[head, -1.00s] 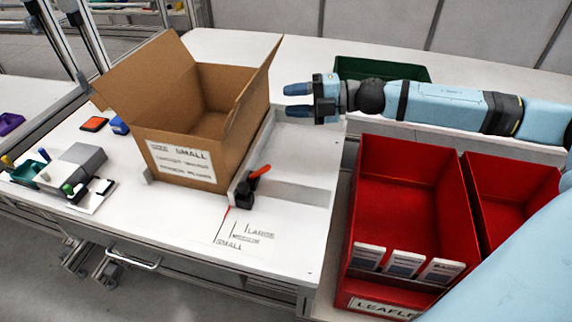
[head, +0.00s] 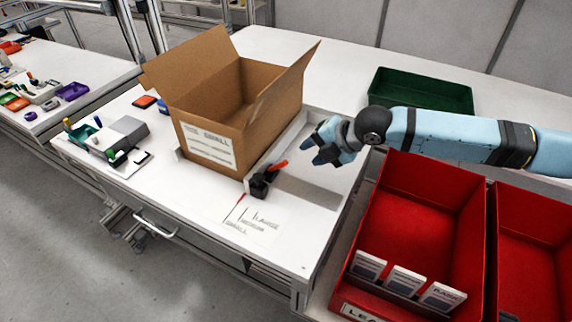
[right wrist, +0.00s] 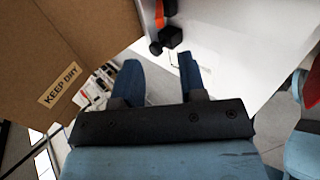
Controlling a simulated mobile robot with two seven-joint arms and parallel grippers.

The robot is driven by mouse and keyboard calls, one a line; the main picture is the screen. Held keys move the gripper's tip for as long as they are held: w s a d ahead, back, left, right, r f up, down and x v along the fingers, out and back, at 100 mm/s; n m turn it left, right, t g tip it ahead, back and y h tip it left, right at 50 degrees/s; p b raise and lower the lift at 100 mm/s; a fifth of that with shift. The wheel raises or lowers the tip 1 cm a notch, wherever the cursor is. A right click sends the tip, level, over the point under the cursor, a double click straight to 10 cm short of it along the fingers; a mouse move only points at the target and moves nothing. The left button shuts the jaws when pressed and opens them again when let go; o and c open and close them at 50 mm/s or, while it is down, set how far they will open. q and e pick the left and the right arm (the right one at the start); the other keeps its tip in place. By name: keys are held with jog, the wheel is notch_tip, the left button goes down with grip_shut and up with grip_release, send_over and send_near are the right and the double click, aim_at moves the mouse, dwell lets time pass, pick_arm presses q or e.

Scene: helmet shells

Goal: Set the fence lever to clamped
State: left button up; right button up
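The fence lever has an orange-red handle (head: 278,165) on a black base (head: 259,185). It sits on the white table at the near end of the pale fence (head: 295,135), right beside the cardboard box. The handle points up and to the right. My right gripper (head: 318,157) is above the table, right of the lever and apart from it. In the right wrist view its two blue fingers (right wrist: 158,75) are spread with nothing between them, and the lever's black base (right wrist: 166,38) shows beyond them. My left gripper is in neither view.
The open cardboard box (head: 215,118), labelled SMALL, stands left of the fence. Size marks (head: 250,222) lie on the table in front of the lever. Red bins (head: 415,215) stand at the right, and a green tray (head: 420,92) lies behind my right arm.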

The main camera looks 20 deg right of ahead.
aim_at(287, 163)
jog(key=b+x, duration=0.1)
jog(key=x, duration=1.1)
grip_shut()
